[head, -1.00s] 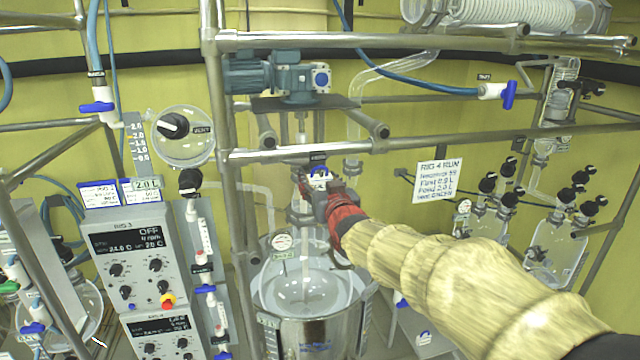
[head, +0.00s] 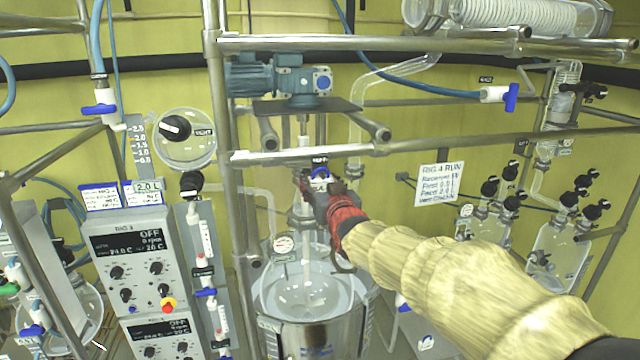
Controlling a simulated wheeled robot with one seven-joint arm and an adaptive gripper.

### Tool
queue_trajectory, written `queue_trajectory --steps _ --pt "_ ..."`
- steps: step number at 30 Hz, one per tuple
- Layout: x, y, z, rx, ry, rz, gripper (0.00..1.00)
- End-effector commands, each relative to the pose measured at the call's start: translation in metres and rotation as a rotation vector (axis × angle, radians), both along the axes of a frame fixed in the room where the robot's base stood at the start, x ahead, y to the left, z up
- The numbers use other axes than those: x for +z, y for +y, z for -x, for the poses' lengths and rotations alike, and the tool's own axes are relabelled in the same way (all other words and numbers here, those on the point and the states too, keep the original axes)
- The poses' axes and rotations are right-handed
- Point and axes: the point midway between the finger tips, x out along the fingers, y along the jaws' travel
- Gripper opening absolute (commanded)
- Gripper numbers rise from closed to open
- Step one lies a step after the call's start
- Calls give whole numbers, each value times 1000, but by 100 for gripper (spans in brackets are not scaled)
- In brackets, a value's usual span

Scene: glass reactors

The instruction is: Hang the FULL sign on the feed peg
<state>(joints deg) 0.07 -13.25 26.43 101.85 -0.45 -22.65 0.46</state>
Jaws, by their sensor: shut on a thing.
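My gripper (head: 322,190) is in the middle of the head view, in front of the glass reactor's top and below the metal rail. I cannot pick out the feed peg for certain. The gripper and its red wrist section hide part of the reactor neck.
A glass reactor vessel (head: 308,290) stands below my gripper. Metal rails (head: 350,150) and a blue motor (head: 290,80) lie above it. The control panel (head: 140,255) is at left. A white RIG-4 RUN notice (head: 447,184) and glass bottles (head: 560,245) are at right.

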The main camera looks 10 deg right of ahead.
Motion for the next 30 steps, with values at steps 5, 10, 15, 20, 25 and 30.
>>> queue_trajectory --steps 5,10,15,20,25,30 --pt "-2 0 0 0 0 0 24" --pt "-4 0 -1 0 1 0 24" --pt "-5 0 -1 0 1 0 24" --pt "-6 0 -1 0 1 0 24" --pt "-8 0 -1 0 1 0 24" --pt "-9 0 -1 0 1 0 24"
